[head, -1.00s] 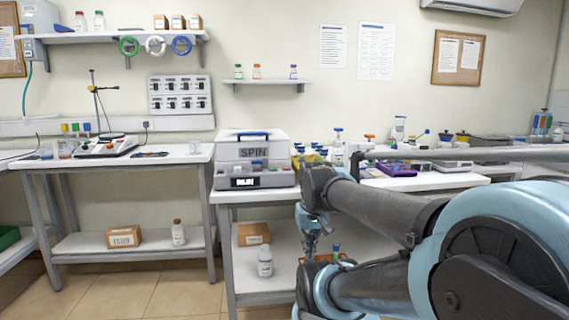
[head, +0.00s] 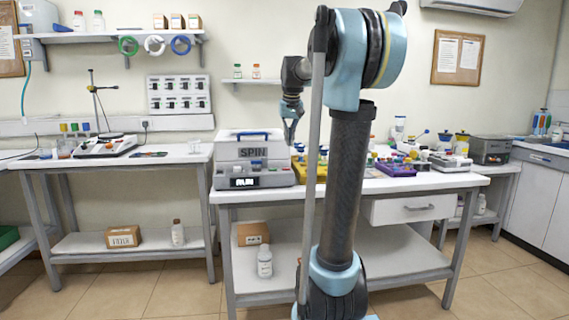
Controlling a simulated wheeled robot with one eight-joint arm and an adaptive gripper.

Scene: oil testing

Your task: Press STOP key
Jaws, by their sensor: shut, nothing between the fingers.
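The grey centrifuge (head: 229,152) marked SPIN sits at the left end of the middle bench, lid down. Its dark front display (head: 245,183) has white characters that seem to read RUN. A small coloured key area (head: 257,164) shows on its front, right of the middle. The key labels are too small to read, so I cannot tell which key is STOP. My gripper (head: 290,142) is shut and empty, pointing down in the air near the machine's upper right. It appears apart from the machine.
A yellow rack (head: 299,172) with small items stands right of the centrifuge. A purple tray (head: 397,170) and a balance (head: 450,162) are farther right on the bench. A wall shelf (head: 250,81) with bottles is behind my gripper.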

